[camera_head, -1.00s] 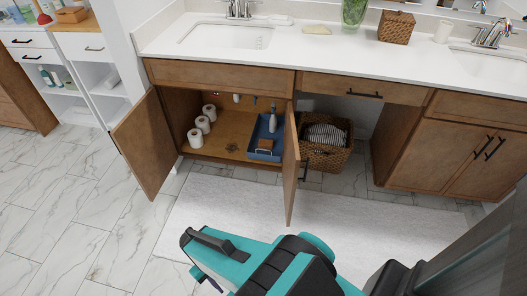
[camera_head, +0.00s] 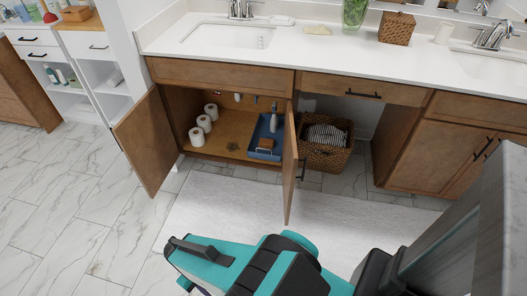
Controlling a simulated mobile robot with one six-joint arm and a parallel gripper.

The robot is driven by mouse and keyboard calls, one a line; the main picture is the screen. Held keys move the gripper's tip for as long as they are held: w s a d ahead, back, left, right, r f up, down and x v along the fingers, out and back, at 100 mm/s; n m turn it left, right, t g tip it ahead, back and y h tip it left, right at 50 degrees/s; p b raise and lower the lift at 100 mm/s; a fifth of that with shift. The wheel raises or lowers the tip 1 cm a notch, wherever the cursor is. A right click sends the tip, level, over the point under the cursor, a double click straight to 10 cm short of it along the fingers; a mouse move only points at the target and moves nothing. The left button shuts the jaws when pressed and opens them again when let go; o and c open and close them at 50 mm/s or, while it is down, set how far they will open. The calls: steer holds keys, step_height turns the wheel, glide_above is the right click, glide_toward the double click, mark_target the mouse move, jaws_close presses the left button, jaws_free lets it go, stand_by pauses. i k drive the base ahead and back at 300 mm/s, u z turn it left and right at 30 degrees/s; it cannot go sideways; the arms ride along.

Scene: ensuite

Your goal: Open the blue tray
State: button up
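The blue tray (camera_head: 258,131) sits inside the open cabinet under the left sink, at the right side of the cabinet floor (camera_head: 226,148). It has a light handle (camera_head: 263,153) on its front and holds a brown block-like item (camera_head: 266,144) and a grey-white bottle (camera_head: 274,116). The open right cabinet door (camera_head: 290,165) stands close to the tray's right side. My teal and black arm reaches in from the bottom of the view, in front of the cabinet. My gripper's fingertips cannot be made out.
The left cabinet door (camera_head: 146,142) also stands open. Several toilet rolls (camera_head: 204,123) stand left of the tray. A wicker basket (camera_head: 324,155) sits right of the right door. A white rug (camera_head: 225,205) covers the floor in front; tiles at left are clear.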

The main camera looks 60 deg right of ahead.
mark_target(262, 130)
steer(key=z, duration=0.05)
steer(key=i, duration=1)
steer(key=u, duration=0.15)
steer(key=k, duration=0.95)
steer(key=z, duration=0.15)
steer(key=i, duration=0.7)
